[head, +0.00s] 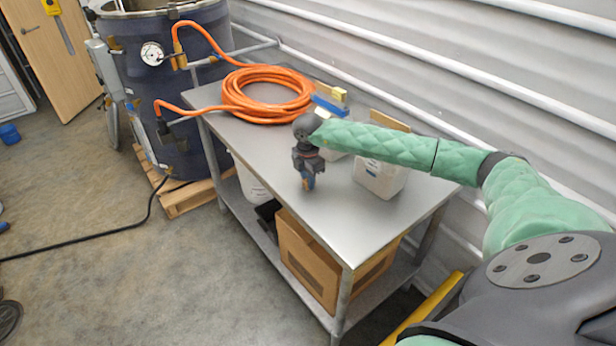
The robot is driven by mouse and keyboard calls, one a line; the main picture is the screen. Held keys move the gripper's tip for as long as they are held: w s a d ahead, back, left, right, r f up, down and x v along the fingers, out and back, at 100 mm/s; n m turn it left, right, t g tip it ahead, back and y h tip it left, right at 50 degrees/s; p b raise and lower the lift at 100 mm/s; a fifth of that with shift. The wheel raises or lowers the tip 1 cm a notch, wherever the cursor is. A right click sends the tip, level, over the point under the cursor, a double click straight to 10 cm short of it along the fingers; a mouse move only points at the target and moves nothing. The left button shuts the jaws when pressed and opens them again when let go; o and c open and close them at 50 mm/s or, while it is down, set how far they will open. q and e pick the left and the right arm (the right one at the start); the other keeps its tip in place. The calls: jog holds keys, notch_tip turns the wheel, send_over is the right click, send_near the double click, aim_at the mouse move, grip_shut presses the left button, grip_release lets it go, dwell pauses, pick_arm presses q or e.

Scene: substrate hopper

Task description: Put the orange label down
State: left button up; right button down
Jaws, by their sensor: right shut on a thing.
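My right gripper (308,182) points down over the front part of the grey metal table (325,228). It is shut on a small orange piece, the orange label (306,184), which shows only as a sliver between the fingertips. The fingers hide most of the label. I cannot tell whether it touches the table top or hangs just above it. My left gripper is not in view.
A coiled orange hose (238,98) lies on the table's far end and runs to a dark drum (185,145). A white container (382,178) stands right of my gripper. A blue item (329,106) lies behind. The table's front right is clear.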

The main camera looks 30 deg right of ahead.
jog(key=shift+f, duration=0.15)
jog(key=c, duration=1.4)
grip_release()
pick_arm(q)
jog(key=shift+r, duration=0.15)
pick_arm(e)
jog(key=shift+o, duration=0.6)
